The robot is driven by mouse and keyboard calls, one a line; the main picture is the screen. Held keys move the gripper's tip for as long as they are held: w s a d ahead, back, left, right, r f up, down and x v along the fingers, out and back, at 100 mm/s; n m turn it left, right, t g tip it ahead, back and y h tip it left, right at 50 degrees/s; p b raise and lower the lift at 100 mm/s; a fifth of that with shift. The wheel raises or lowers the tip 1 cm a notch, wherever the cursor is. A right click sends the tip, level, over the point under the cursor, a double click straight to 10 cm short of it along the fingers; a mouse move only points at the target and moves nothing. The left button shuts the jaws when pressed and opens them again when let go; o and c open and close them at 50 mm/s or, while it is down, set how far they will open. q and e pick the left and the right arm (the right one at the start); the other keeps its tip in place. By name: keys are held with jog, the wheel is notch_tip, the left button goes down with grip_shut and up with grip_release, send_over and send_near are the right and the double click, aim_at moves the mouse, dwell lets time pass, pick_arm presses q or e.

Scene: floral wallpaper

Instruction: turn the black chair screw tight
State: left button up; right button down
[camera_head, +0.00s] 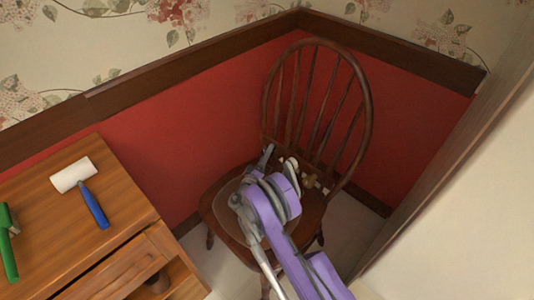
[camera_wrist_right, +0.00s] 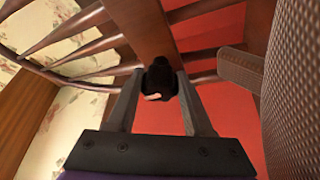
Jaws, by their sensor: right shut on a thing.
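The brown wooden chair (camera_head: 222,188) stands in the corner, with its spindle back against the red wall. My right gripper (camera_head: 278,158) is over the seat, in front of the lower part of the back. In the right wrist view, the black chair screw (camera_wrist_right: 160,80) sits between the two fingertips of my right gripper (camera_wrist_right: 159,88), against a dark wooden part of the chair. The fingers are shut on it. The screw is hidden behind my gripper in the head view. My left gripper does not show.
A wooden cabinet (camera_head: 125,222) with a partly open drawer (camera_head: 125,268) stands at the left. A paint roller (camera_head: 93,205) with a blue handle and a green tool (camera_head: 8,240) lie on it. A pale panel (camera_head: 465,190) closes off the right side.

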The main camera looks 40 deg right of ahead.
jog(key=shift+s, duration=0.1)
jog(key=shift+c, duration=1.5)
grip_release()
jog(key=shift+r, duration=0.1)
jog(key=r, duration=0.2)
jog(key=r+p, duration=0.1)
jog(key=r, duration=0.1)
jog(key=r+p, duration=0.1)
jog(key=r, duration=0.1)
jog(key=shift+w+d+r, duration=0.25)
jog(key=shift+w, duration=0.15)
jog(key=r, duration=0.1)
jog(key=s+r, duration=0.1)
jog(key=r, duration=0.1)
jog(key=shift+s+a+r+p, duration=0.1)
jog(key=shift+s+a+p, duration=0.1)
jog(key=shift+p, duration=0.2)
jog(key=shift+w+d, duration=0.1)
jog(key=shift+w, duration=0.2)
jog(key=shift+r, duration=0.1)
